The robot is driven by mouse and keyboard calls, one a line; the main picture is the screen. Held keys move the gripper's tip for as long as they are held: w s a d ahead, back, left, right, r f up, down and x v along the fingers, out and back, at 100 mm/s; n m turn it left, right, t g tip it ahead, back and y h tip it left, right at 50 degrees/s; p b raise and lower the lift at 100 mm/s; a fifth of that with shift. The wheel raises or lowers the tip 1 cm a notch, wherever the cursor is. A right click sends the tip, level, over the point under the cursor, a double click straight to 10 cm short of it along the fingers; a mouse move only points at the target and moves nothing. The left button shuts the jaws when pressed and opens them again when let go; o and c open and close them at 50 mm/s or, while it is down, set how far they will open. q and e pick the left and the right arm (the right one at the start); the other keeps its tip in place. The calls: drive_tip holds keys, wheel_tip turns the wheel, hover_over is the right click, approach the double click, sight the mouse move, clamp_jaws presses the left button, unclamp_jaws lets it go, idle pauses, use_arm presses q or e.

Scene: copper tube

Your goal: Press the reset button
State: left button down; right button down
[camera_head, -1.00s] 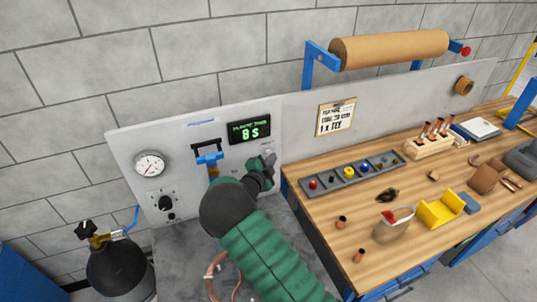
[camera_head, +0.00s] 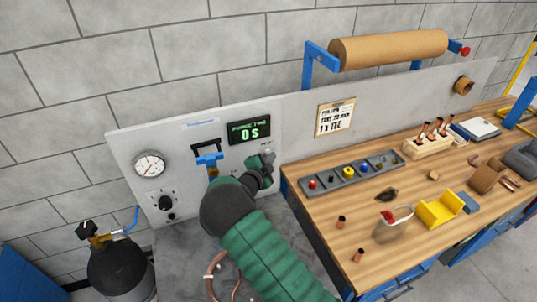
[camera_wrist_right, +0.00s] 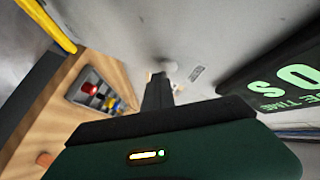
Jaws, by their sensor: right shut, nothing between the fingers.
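The grey control panel (camera_head: 130,160) stands against the wall on the left. Its purge-time display (camera_head: 249,130) reads 0 S in green; part of it also shows in the wrist view (camera_wrist_right: 285,88). My right gripper (camera_head: 267,158) is shut and empty, its tips at the panel just below the display. In the wrist view, the shut fingers (camera_wrist_right: 160,82) point at a small pale round knob, seemingly the reset button (camera_wrist_right: 167,66), beside a small label (camera_wrist_right: 197,73). The fingers partly cover the button, and I cannot tell whether they touch it. My left gripper is not in view.
A pressure gauge (camera_head: 149,164), a black knob (camera_head: 166,202) and a blue valve handle (camera_head: 209,160) are on the panel left of my arm. A gas cylinder (camera_head: 118,268) stands at the lower left. The wooden bench (camera_head: 320,180) on the right holds a button tray (camera_head: 345,181) and small parts.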

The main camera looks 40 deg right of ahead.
drive_tip(key=shift+a, duration=0.1)
drive_tip(key=shift+s+a+r+p, duration=0.1)
drive_tip(key=shift+s+a+p, duration=0.55)
drive_tip(key=shift+s, duration=0.2)
drive_tip(key=s, duration=0.1)
drive_tip(key=s+a+p, duration=0.1)
drive_tip(key=s, duration=0.1)
drive_tip(key=s+p, duration=0.1)
drive_tip(key=shift+s+a, duration=0.25)
drive_tip(key=shift+s, duration=0.15)
